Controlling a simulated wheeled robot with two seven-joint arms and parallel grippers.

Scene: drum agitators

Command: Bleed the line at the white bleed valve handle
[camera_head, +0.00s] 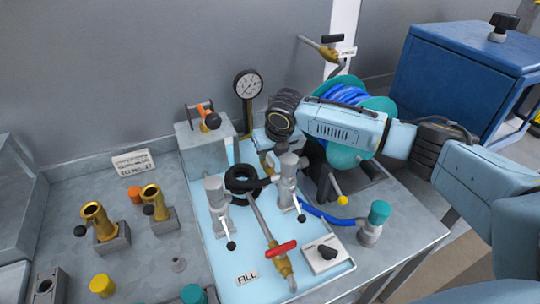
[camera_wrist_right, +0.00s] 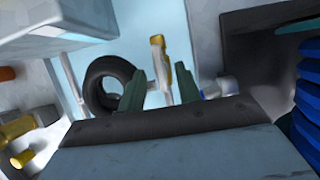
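The white bleed valve handle (camera_wrist_right: 167,82) shows in the right wrist view as a narrow pale bar beside a yellow-brass fitting (camera_wrist_right: 157,42). My right gripper (camera_wrist_right: 162,86) has its two dark green fingers apart. The handle shows between them in that view, nearer the right finger, with a gap at the left finger; I cannot tell its depth. In the head view my right gripper (camera_head: 268,150) reaches down behind the grey pumps, and its body and the pumps hide the handle and the fingertips. A brass part (camera_head: 266,161) shows just below it. My left gripper is not in view.
A black hose ring (camera_head: 242,179) and grey pumps (camera_head: 216,195) (camera_head: 289,180) stand close by on the light blue tray (camera_head: 222,268). A pressure gauge (camera_head: 248,85) rises behind. A red-handled valve (camera_head: 280,249) lies in front. A blue hose reel (camera_head: 350,96) is at the right.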

